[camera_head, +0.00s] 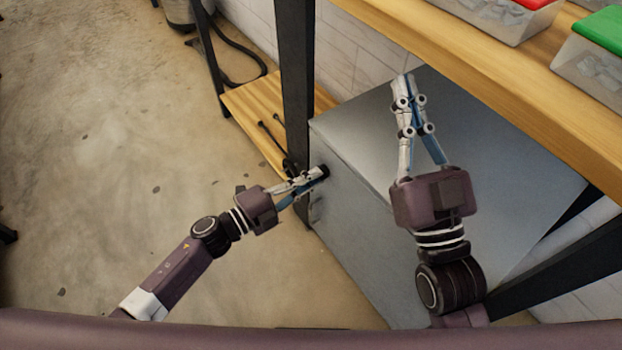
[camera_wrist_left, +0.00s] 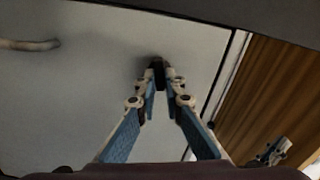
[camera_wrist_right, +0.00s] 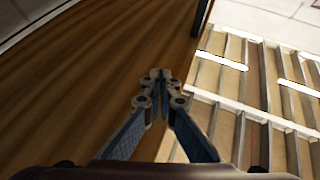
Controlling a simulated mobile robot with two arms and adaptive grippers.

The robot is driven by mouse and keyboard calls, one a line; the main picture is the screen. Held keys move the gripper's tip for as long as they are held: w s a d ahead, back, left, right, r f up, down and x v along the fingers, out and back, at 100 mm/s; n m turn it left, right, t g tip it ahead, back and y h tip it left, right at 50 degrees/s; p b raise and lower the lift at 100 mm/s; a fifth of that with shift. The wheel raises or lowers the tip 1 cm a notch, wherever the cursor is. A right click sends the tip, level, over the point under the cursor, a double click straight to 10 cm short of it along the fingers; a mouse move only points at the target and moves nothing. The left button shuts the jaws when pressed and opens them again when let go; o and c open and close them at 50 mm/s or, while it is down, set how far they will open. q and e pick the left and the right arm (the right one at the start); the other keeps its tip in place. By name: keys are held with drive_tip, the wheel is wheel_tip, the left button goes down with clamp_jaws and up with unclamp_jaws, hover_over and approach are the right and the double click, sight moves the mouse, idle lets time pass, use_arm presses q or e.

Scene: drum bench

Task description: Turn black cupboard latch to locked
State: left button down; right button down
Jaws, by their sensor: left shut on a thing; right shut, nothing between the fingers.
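The black latch (camera_head: 324,170) is on the front face of the grey metal cupboard (camera_head: 365,235), near its upper far corner. My left gripper (camera_head: 316,175) is shut on the latch. In the left wrist view the dark latch (camera_wrist_left: 158,68) sits between the fingertips against the pale door, and the fingers hide part of it. I cannot tell the angle of the latch. My right gripper (camera_head: 404,84) is shut and empty above the cupboard's top. It also shows shut in the right wrist view (camera_wrist_right: 161,76).
A pale handle (camera_wrist_left: 30,44) is on the cupboard door, apart from my left gripper. The wooden bench top (camera_head: 480,75) runs above the cupboard and carries clear boxes with red and green (camera_head: 604,28) lids. A dark post (camera_head: 296,80) stands beside the cupboard.

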use_arm(q)
drive_tip(key=shift+m, duration=1.1)
use_arm(e)
drive_tip(key=shift+s+d+r+t, duration=0.1)
drive_tip(key=shift+s+r+t, duration=0.4)
drive_tip(key=shift+r, duration=0.2)
drive_tip(key=shift+s+r+t, duration=0.4)
drive_tip(key=shift+s+r, duration=0.05)
drive_tip(key=shift+r, duration=0.2)
use_arm(q)
drive_tip(key=c, duration=2)
unclamp_jaws()
drive_tip(key=shift+c, duration=0.2)
drive_tip(key=shift+s+f, duration=0.1)
drive_tip(key=v, duration=1.2)
